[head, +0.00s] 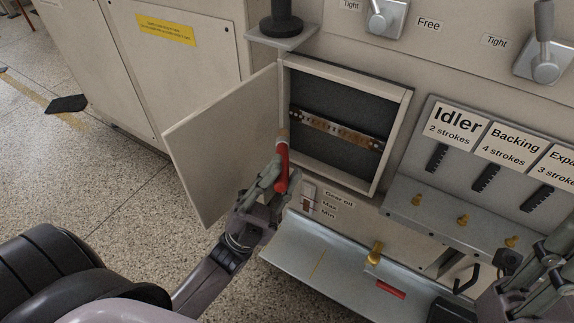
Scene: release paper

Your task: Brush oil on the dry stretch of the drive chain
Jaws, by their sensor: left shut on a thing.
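The drive chain (335,130) runs across the inside of an open box in the machine front. Its middle stretch looks brown and dull, and its ends look darker. My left gripper (276,172) is shut on a red-handled brush (282,160), held upright at the lower left edge of the box opening. The brush's pale tip points up and appears in front of the frame; whether it touches anything cannot be told. My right gripper (530,285) is at the lower right, partly cut off by the picture edge, and its jaws are unclear.
The box door (222,145) hangs open to the left, close to my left gripper. A metal tray (300,250) juts out below, with a brass tap (375,253) and a red strip (391,289) at its right. A ledge with brass knobs (463,219) stands right of the box.

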